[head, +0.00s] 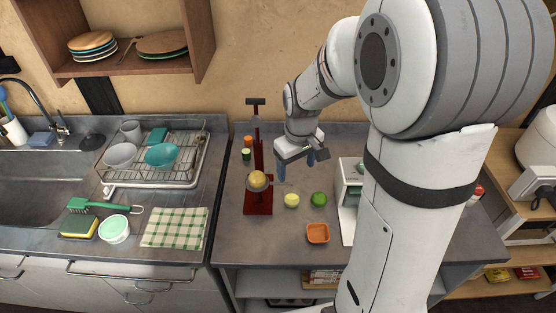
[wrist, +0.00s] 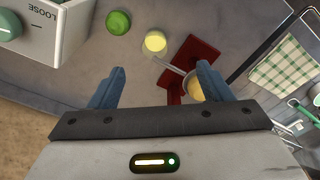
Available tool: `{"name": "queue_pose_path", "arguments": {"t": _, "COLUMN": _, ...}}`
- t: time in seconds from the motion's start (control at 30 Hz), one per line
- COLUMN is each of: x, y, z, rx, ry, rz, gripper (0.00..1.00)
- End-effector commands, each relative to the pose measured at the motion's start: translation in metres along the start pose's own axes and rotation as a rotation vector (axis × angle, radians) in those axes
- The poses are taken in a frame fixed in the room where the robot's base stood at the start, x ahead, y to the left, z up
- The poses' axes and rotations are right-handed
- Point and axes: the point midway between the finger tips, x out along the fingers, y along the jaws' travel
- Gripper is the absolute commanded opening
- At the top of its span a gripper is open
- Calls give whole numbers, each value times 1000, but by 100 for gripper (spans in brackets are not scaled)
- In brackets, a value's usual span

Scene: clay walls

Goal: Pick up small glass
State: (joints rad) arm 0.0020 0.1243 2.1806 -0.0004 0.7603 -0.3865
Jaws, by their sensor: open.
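My gripper (head: 296,165) is open and empty above the grey counter, its blue fingers pointing down; its fingers also show in the wrist view (wrist: 161,72). A small pale yellow round thing (head: 291,200) stands on the counter below the gripper. In the wrist view it (wrist: 155,42) has a lighter rim and lies just beyond the gap between the fingertips, apart from them. It may be the small glass with yellow contents, but I cannot tell for sure. No other clear small glass shows.
A red press (head: 257,205) holding a yellow-orange fruit (head: 257,180) stands close left. A green fruit (head: 319,199) is close right, with a white boxy appliance (head: 349,190) beyond it. An orange square dish (head: 318,233) sits nearer the front edge. A dish rack (head: 152,182) is farther left.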

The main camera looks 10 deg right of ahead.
Motion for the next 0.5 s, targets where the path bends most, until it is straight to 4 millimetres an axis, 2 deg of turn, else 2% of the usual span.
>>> {"name": "queue_pose_path", "arguments": {"t": 0.03, "x": 25, "y": 3, "z": -9, "rx": -26, "ry": -21, "rz": -9, "gripper": 72}}
{"name": "queue_pose_path", "arguments": {"t": 0.2, "x": 68, "y": 9, "z": -28, "rx": -98, "ry": -55, "rz": -26, "gripper": 72}}
{"name": "queue_pose_path", "arguments": {"t": 0.5, "x": 102, "y": 11, "z": -33, "rx": -133, "ry": -72, "rz": -35, "gripper": 72}}
